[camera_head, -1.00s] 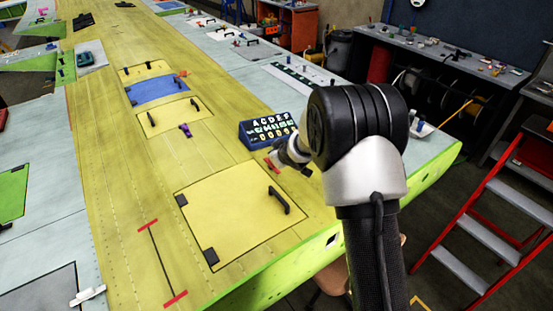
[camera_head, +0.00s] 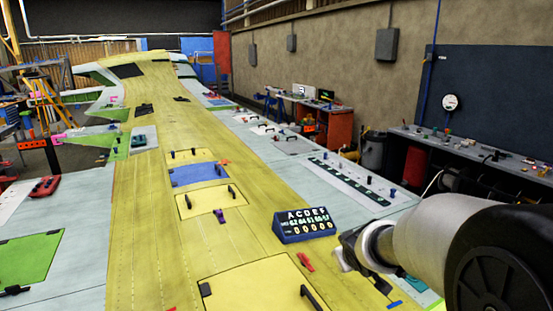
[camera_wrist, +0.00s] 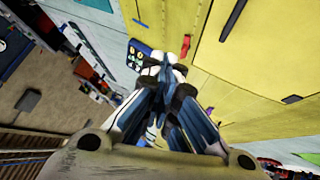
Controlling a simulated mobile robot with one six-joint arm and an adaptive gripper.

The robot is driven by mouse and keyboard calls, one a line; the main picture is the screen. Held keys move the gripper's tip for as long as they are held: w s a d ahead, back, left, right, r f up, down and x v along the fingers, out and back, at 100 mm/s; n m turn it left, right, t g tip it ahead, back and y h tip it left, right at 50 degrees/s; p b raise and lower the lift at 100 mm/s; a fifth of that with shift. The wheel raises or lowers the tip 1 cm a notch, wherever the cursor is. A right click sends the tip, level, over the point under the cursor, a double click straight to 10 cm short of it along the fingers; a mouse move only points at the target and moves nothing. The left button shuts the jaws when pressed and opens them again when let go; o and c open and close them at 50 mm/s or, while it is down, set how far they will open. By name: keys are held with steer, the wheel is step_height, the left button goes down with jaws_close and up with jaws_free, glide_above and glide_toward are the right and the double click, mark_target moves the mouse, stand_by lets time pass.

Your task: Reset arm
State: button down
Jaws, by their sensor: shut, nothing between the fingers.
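My gripper (camera_wrist: 172,68) shows in the wrist view with its fingers together and nothing between them. It is above the yellow wing skin (camera_head: 140,240). In the head view my arm comes in at the lower right, and the fingertips are not clearly seen there. A blue labelled box (camera_head: 306,225) stands on the wing to the left of my arm. It also shows in the wrist view (camera_wrist: 138,54), just beyond the fingers.
A yellow panel with a black handle (camera_head: 260,285) lies at the front. A red tool (camera_head: 305,262) and a purple tool (camera_head: 219,215) lie on the wing. A workbench (camera_head: 480,155) stands along the right wall. The air above the wing's left side is clear.

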steer(key=s+a+f+m+g+b, duration=0.1)
steer(key=s+f+b, duration=0.2)
steer(key=s, duration=0.8)
steer(key=s+a+f+m+g+b, duration=0.1)
steer(key=s+f+b, duration=0.2)
steer(key=s+b, duration=0.3)
steer(key=s+a+f+m+g+y+b, duration=0.1)
steer(key=s+f+b, duration=0.3)
steer(key=s, duration=1.3)
steer(key=shift+a+m+g, duration=0.5)
steer(key=shift+g, duration=0.1)
steer(key=shift+w+f, duration=0.1)
